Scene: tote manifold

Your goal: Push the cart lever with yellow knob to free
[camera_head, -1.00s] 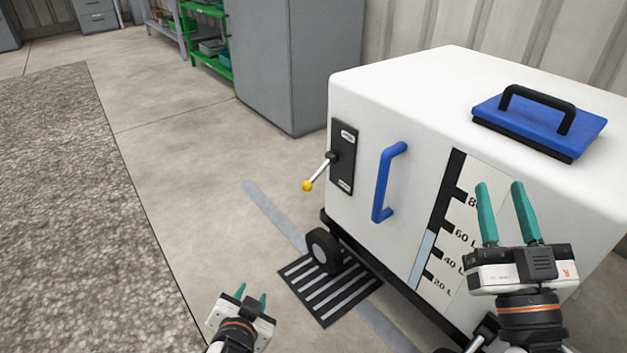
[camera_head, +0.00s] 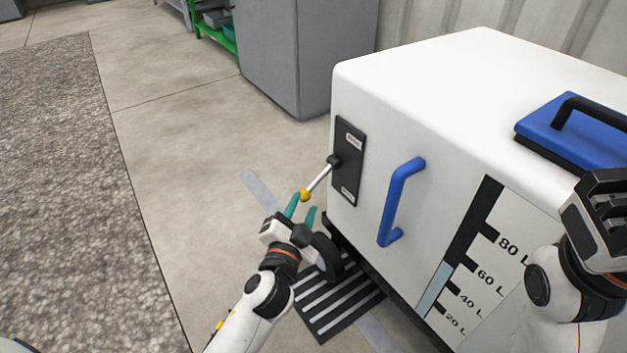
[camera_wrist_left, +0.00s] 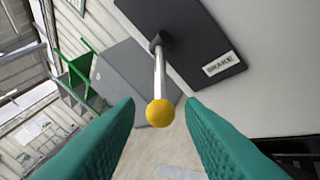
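The cart lever (camera_head: 320,177) is a thin metal rod with a yellow knob (camera_head: 305,194), rising from a black plate (camera_head: 347,160) on the white cart's side. It points outward, down and left in the head view. My left gripper (camera_head: 303,203) is open with its teal fingertips at the knob. In the left wrist view the yellow knob (camera_wrist_left: 160,113) appears between the spread fingers, with gaps on both sides. The plate's lower label (camera_wrist_left: 223,64) reads BRAKE; the upper label is too small to read. My right gripper (camera_head: 598,215) is at the right edge, its fingers not visible.
The white cart (camera_head: 440,110) fills the right side, with a blue handle (camera_head: 398,200) beside the lever plate and a blue block (camera_head: 560,125) on top. A grey cabinet (camera_head: 300,50) stands behind. Floor left of the lever is clear.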

